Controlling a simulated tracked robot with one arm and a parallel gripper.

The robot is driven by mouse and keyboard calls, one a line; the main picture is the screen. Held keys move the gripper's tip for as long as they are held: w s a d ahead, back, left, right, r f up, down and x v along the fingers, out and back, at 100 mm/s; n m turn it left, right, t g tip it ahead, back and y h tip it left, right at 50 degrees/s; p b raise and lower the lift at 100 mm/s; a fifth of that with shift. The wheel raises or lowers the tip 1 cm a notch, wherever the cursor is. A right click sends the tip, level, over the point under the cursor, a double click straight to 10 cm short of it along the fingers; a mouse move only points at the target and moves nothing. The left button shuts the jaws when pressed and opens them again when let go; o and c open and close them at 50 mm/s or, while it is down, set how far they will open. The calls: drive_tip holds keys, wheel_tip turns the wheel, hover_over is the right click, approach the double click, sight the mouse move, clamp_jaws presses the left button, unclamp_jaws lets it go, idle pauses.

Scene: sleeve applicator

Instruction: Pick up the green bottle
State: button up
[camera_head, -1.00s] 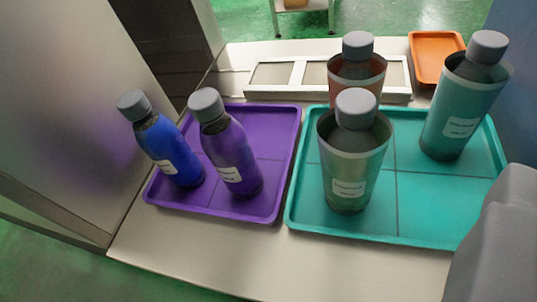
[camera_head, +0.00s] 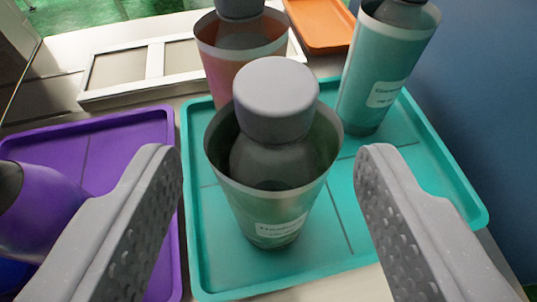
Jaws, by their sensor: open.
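The green bottle (camera_head: 270,150) stands upright at the centre of the view, with a grey cap and a pale green sleeve (camera_head: 265,205) around its body. A white label is on the sleeve's front. It stands on the teal tray (camera_head: 205,265). My gripper (camera_head: 270,156) is open, with one grey finger on the left and one on the right of the bottle. There is a visible gap on both sides, and neither finger appears to touch it.
A red-sleeved bottle (camera_head: 220,65) stands close behind, and a teal-sleeved bottle (camera_head: 375,80) stands behind right. A purple bottle (camera_head: 45,215) is at the left by the purple tray (camera_head: 130,125). A white frame (camera_head: 125,75) and an orange tray (camera_head: 320,25) lie farther back.

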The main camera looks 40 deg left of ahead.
sight(274, 103)
drive_tip(key=shift+b+x, duration=0.6)
drive_tip(key=shift+x, duration=3.35)
drive_tip(key=shift+w+d, duration=0.1)
drive_tip(key=shift+d, duration=0.05)
clamp_jaws()
